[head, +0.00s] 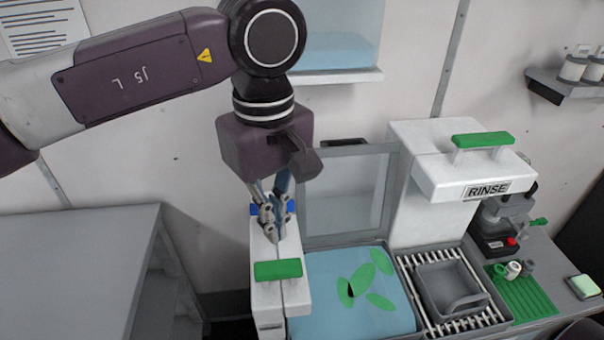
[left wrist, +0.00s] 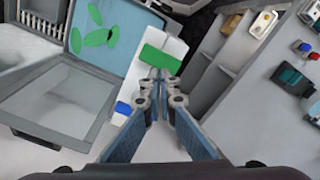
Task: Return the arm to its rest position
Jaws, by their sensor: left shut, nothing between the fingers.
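My left arm comes in from the left in the head view, and its gripper (head: 273,236) points down over a white housing (head: 265,315) with a green handle (head: 278,270). The fingers are shut and empty, with their tips close together. In the left wrist view the gripper (left wrist: 158,80) shows its two fingers meeting just short of the green handle (left wrist: 163,60). I cannot tell whether the fingertips touch the housing. A blue part (head: 283,208) shows behind the fingers. My right gripper is not in view.
Right of the housing is an open-lidded basin (head: 402,328) with blue liquid and green leaf shapes. Beyond it stand a white RINSE unit (head: 420,150) and a rack with a grey basket (head: 450,287). A grey cabinet (head: 80,250) stands at left. Open space lies above it.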

